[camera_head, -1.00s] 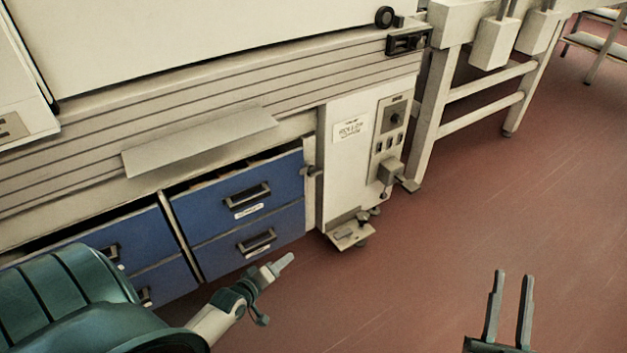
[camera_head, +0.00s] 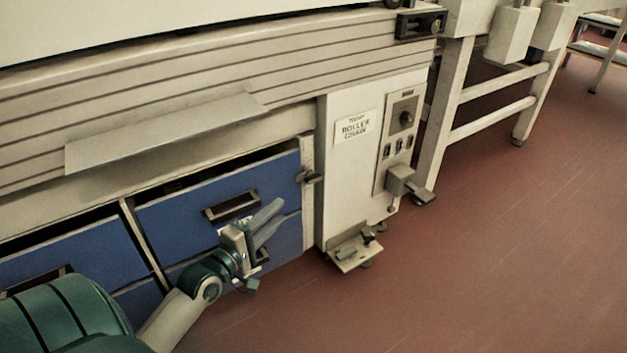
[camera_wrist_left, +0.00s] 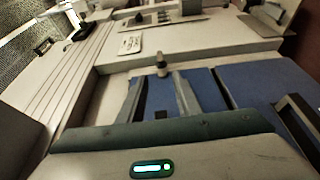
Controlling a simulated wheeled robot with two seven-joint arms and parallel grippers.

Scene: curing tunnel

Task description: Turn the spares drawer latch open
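The spares drawer latch (camera_head: 309,177) is a small dark knob or lever on the pale frame, at the upper right edge of the blue drawer (camera_head: 180,212). It also shows in the left wrist view (camera_wrist_left: 161,68), ahead of and between the fingers. My left gripper (camera_head: 268,222) is in front of the drawer, below and left of the latch and apart from it. In the left wrist view its fingers (camera_wrist_left: 160,98) stand apart with nothing between them. My right gripper is out of view.
A pale cabinet with a control panel (camera_head: 402,135) stands right of the drawers, with a small bracket (camera_head: 355,250) low on its front. A sloping metal shelf (camera_head: 160,135) juts out above the drawers. The red floor (camera_head: 480,270) at right is clear.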

